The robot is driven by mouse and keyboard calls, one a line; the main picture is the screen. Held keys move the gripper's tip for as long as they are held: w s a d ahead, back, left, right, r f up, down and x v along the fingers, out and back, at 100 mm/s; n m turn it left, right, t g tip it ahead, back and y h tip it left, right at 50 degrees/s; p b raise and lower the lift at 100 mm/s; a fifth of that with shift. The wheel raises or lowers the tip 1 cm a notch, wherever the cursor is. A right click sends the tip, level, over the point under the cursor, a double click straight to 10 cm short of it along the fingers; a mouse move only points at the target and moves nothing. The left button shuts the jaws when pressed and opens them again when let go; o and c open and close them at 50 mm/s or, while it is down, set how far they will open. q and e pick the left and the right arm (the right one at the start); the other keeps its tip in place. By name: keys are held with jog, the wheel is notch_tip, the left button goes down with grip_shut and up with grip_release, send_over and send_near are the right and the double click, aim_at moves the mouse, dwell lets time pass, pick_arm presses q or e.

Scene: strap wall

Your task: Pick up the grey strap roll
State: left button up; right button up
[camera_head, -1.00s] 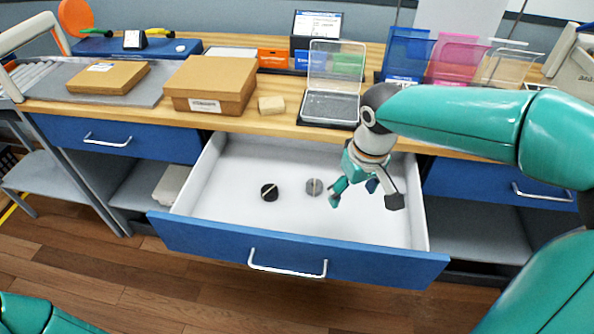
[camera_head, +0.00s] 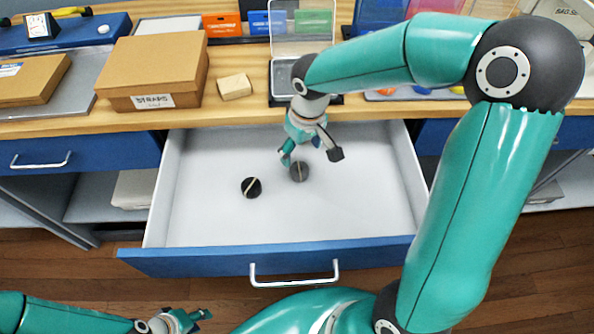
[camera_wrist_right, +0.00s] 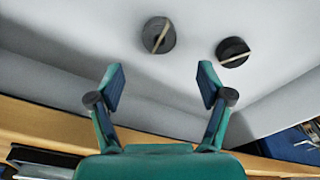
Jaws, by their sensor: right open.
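The grey strap roll (camera_head: 299,173) lies on the white floor of the open drawer (camera_head: 370,215), with a pale band across it. It also shows in the right wrist view (camera_wrist_right: 158,36), ahead of the gap between my right fingers. A black strap roll (camera_head: 251,188) lies to its left; it is on the right in the wrist view (camera_wrist_right: 232,52). My right gripper (camera_head: 311,156) is open and empty, close to the grey roll but not around it; its fingers show apart in the wrist view (camera_wrist_right: 161,75). My left gripper (camera_head: 202,318) is at the bottom edge; its jaws are unclear.
A cardboard box labelled STRAPS (camera_head: 152,70), a small tan block (camera_head: 235,87) and an open clear-lidded case (camera_head: 300,45) stand on the wooden worktop behind the drawer. The drawer's blue front (camera_head: 200,262) and its side walls surround the rolls. Most of the drawer floor is bare.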

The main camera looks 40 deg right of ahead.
aim_at(300, 169)
jog(key=f, duration=0.8)
jog(key=shift+w+f, duration=0.35)
